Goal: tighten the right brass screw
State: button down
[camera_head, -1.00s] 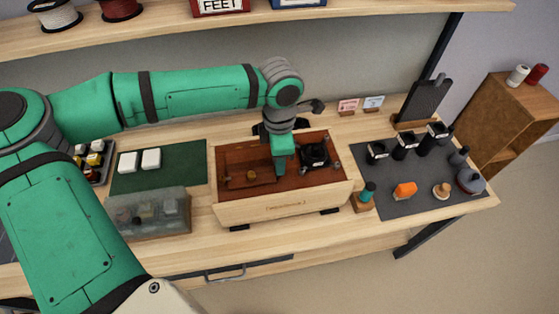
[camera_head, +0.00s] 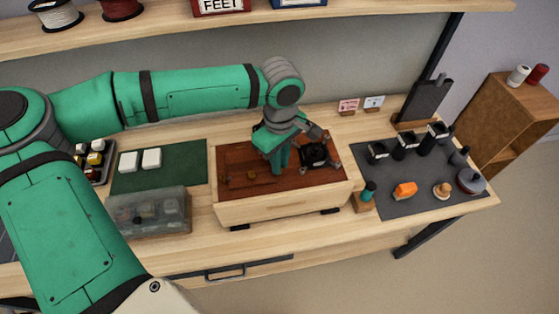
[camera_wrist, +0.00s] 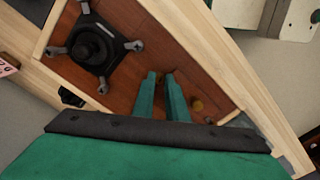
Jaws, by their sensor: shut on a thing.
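The wooden speaker cabinet (camera_head: 285,208) lies on the bench with its red-brown panel facing up. My gripper (camera_head: 279,171) points down at the panel, left of the black driver unit (camera_head: 314,153). In the wrist view, my two green fingers (camera_wrist: 161,76) stand close together with a narrow gap, shut on the right brass screw, which the fingers hide. Another brass screw (camera_head: 251,175) sits on the panel to the left of my gripper. It also shows beside the fingers in the wrist view (camera_wrist: 197,105).
A clear lidded box (camera_head: 148,212) and a green mat (camera_head: 185,178) with two white blocks lie left of the cabinet. A dark grey mat (camera_head: 420,205) with several small items lies right. A small teal-topped item (camera_head: 367,192) stands close by the cabinet's right side.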

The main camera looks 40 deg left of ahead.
jog(key=shift+a+m, duration=0.1)
jog(key=shift+m, duration=1)
jog(key=c, duration=1.8)
grip_release()
jog(key=shift+o, duration=0.2)
jog(key=shift+r, duration=0.1)
notch_tip(320, 180, up, 11)
jog(key=shift+f, duration=0.2)
